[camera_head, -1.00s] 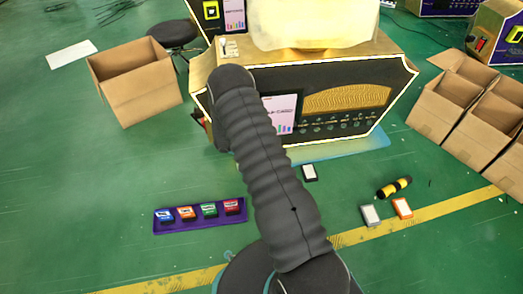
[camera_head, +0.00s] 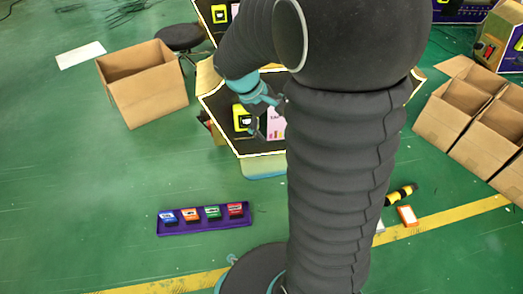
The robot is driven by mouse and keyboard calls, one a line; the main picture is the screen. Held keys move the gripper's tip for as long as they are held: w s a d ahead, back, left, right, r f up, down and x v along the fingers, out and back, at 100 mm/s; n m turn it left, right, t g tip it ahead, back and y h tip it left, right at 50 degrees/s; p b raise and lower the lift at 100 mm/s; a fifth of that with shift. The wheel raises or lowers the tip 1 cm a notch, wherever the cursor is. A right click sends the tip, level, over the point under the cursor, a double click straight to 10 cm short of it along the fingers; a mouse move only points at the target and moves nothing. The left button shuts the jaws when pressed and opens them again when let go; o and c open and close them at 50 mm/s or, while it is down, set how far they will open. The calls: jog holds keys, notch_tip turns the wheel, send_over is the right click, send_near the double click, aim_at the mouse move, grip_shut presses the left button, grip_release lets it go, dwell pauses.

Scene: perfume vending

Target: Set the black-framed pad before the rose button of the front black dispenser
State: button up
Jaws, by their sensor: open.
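The front black dispenser (camera_head: 222,110) has a black face with a pale outline and stands at upper middle. My arm covers its right part, so its row of buttons, the rose one included, is hidden. My gripper (camera_head: 260,122) shows small in front of the left part of the dispenser's face, near its yellow logo and pink panel. It is open. The black-framed pad is not visible. The floor where it lay earlier is behind my arm.
An orange-framed pad (camera_head: 407,216) and a black-and-yellow roll (camera_head: 401,194) lie right of my arm. A purple tray (camera_head: 205,226) with several coloured blocks lies at lower left. Cardboard boxes stand at left (camera_head: 148,95) and right (camera_head: 456,122).

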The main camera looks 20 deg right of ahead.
jog(key=s+a+r+m+t+y, duration=0.2)
jog(key=s+a+r, duration=0.3)
jog(key=s, duration=0.3)
jog(key=s+a+r+m+t+y, duration=0.2)
jog(key=s+a+r+t+y, duration=0.1)
jog(key=s, duration=0.5)
notch_tip(320, 180, up, 2)
jog(key=a+t, duration=0.1)
jog(key=a, duration=0.1)
jog(key=shift+s+a+r, duration=0.25)
jog(key=shift+s+a, duration=0.1)
jog(key=shift+a, duration=0.05)
